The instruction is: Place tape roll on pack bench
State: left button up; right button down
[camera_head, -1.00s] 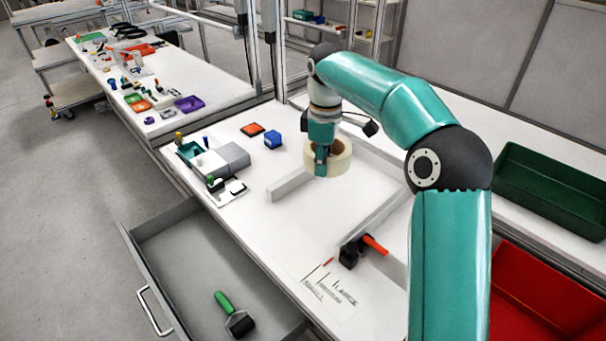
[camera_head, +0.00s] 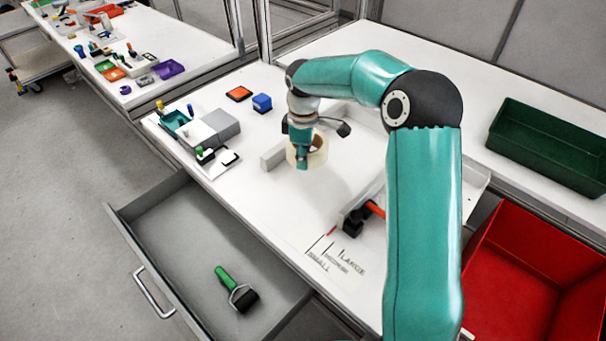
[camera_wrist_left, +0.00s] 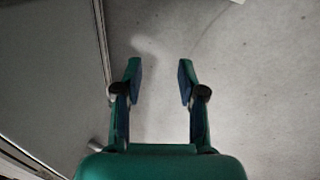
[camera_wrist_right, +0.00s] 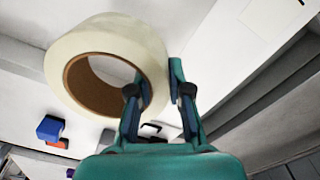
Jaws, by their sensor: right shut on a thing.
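The tape roll (camera_head: 318,153) is cream with a brown core. My right gripper (camera_head: 303,162) is shut on its ring wall and holds it above the white pack bench (camera_head: 255,205). In the right wrist view the tape roll (camera_wrist_right: 150,50) fills the upper left, with one finger of the right gripper (camera_wrist_right: 158,90) inside the core and the other outside. Whether the roll touches the bench is hard to tell. My left gripper (camera_wrist_left: 160,85) is open and empty over grey floor in the left wrist view; it is not in the head view.
An open grey drawer (camera_head: 190,250) with a green-handled roller (camera_head: 235,288) juts from the bench front. A grey box (camera_head: 215,125), blue cube (camera_head: 262,102) and orange-topped tile (camera_head: 239,93) stand at the back left. Red (camera_head: 540,260) and green (camera_head: 550,140) bins are at right.

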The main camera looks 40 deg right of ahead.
aim_at(303, 184)
notch_tip(303, 184, down, 7)
jog(key=shift+r, duration=0.2)
dwell(0.3)
jog(key=c, duration=1.1)
grip_release()
jog(key=shift+r, duration=0.1)
notch_tip(303, 184, up, 12)
jog(key=shift+s+a, duration=0.1)
